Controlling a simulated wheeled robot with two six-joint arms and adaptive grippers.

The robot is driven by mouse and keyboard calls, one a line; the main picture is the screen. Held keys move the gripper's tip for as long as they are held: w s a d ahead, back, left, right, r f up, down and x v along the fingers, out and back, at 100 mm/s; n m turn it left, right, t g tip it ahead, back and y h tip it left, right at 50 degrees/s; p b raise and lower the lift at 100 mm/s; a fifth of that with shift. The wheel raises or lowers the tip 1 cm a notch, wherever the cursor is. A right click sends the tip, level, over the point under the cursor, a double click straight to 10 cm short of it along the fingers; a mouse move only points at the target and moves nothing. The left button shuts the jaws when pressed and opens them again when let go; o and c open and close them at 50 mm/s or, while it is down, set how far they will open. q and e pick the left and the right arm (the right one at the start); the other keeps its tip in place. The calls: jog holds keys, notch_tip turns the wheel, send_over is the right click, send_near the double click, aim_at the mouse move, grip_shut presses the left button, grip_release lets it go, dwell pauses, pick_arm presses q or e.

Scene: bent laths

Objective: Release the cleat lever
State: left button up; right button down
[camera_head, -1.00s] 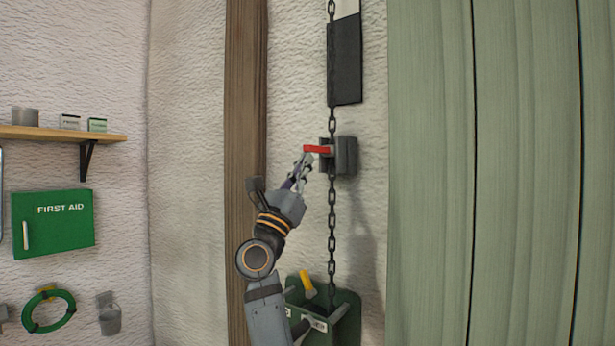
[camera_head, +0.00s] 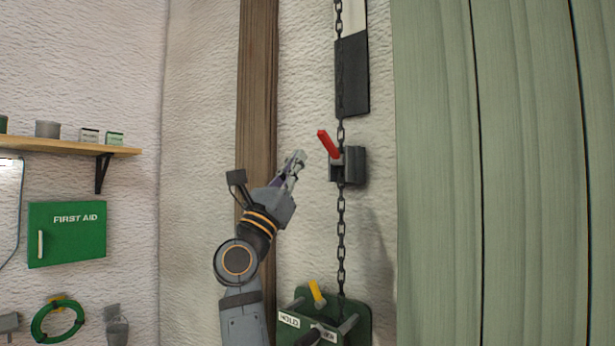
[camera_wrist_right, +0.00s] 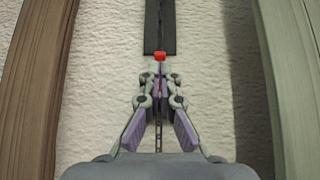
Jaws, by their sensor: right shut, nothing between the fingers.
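The cleat is a dark grey block (camera_head: 354,166) on the white wall, with the chain (camera_head: 341,222) running vertically through or in front of it. Its red lever (camera_head: 328,144) tilts up and to the left. My right gripper (camera_head: 299,157) is shut and empty, to the left of the lever and apart from it. In the right wrist view the shut fingertips (camera_wrist_right: 161,78) sit just below the red lever tip (camera_wrist_right: 160,56) in the picture; the grey block is hidden there. My left gripper is in no view.
A green bracket (camera_head: 358,322) with a yellow handle (camera_head: 316,292) and a HOLD label is below. A wooden post (camera_head: 257,90) stands left of the cleat, green boards (camera_head: 480,180) to the right. A black-and-white strip (camera_head: 352,75) hangs above.

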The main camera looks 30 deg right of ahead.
jog(key=s+a+r+b, duration=0.1)
jog(key=s+a+r, duration=0.1)
jog(key=a, duration=0.3)
jog(key=shift+a, duration=0.15)
jog(key=shift+w, duration=0.1)
